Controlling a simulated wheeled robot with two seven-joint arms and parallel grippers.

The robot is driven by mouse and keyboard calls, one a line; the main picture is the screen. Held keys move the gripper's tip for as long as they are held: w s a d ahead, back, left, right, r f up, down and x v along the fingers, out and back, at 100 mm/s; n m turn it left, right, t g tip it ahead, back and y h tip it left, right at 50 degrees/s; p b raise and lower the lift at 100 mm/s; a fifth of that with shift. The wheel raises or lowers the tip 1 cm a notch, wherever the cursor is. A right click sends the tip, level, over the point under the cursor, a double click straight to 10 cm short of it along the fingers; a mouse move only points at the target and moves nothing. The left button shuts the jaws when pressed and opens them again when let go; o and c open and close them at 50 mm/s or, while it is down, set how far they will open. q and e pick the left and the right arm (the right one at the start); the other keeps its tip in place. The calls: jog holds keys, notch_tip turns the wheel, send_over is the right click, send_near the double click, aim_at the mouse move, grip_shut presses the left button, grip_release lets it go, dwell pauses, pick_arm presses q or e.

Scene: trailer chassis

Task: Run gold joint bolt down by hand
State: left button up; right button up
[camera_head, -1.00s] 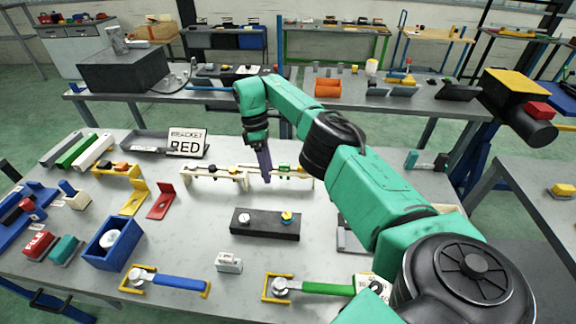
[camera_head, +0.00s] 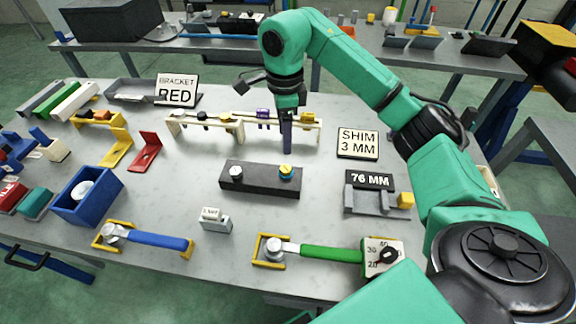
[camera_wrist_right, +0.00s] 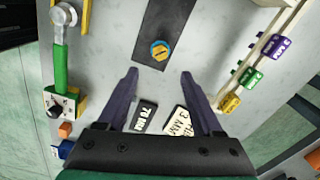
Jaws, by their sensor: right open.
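A silver bolt (camera_head: 236,172) stands at the block's left part. In the right wrist view the gold bolt (camera_wrist_right: 159,50) lies ahead of the fingertips and between their lines. My right gripper (camera_head: 287,150) points down just behind the bolt, apart from it. In the right wrist view the gripper (camera_wrist_right: 158,74) is open, with nothing between its fingers. My left gripper is out of view.
White racks (camera_head: 243,117) with colored pieces stand behind the block. A green-handled wrench (camera_head: 320,253) and a blue-handled wrench (camera_head: 150,240) lie in front. The shim sign (camera_head: 358,143) and the 76 MM sign (camera_head: 369,180) stand to the right. Table around the block is clear.

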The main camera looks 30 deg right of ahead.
aim_at(286, 168)
notch_tip(286, 168, down, 10)
jog(key=shift+r+p, duration=0.1)
jog(key=shift+p, duration=1)
jog(key=shift+f, duration=0.55)
jog(key=shift+c, duration=0.3)
